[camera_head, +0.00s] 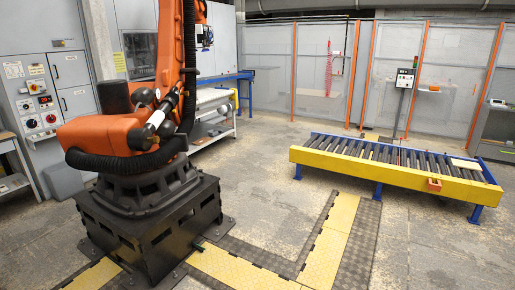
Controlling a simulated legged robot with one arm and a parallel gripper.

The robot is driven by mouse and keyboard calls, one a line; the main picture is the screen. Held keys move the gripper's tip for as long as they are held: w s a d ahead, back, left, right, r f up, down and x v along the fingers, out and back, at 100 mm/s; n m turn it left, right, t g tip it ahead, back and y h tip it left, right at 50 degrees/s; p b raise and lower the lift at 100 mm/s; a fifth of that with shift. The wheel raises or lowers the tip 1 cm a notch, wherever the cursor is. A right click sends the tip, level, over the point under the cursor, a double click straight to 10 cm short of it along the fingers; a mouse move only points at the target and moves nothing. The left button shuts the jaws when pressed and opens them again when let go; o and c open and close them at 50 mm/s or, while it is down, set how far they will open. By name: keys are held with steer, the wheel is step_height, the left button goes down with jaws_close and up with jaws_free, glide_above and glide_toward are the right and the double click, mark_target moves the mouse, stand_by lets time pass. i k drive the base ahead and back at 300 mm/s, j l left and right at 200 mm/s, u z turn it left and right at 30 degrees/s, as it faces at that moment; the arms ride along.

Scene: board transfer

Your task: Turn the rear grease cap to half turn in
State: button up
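I cannot make out a grease cap for certain at this size. A large orange industrial arm (105,133) with dark hoses and motor housings stands at the left on a black pedestal (155,235). A roller conveyor (385,172) with a yellow side rail and blue legs stands at the right. Any small caps on either machine are too small to tell, and their far sides are hidden. My gripper is not in view.
Control cabinets (45,100) line the left wall. A yellow and dark floor cable cover (325,250) runs from the pedestal toward the conveyor. A mesh fence (395,85) with orange posts closes the back. Open concrete floor (265,160) lies between arm and conveyor.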

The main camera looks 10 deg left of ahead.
mark_target(156, 139)
steer(key=i+j+u, duration=0.2)
steer(key=i+u, duration=1)
steer(key=u, duration=0.15)
steer(key=i+j+z, duration=0.4)
steer(key=i, duration=0.35)
steer(key=i+j+z, duration=0.4)
steer(key=i+j, duration=0.2)
steer(key=i, duration=0.1)
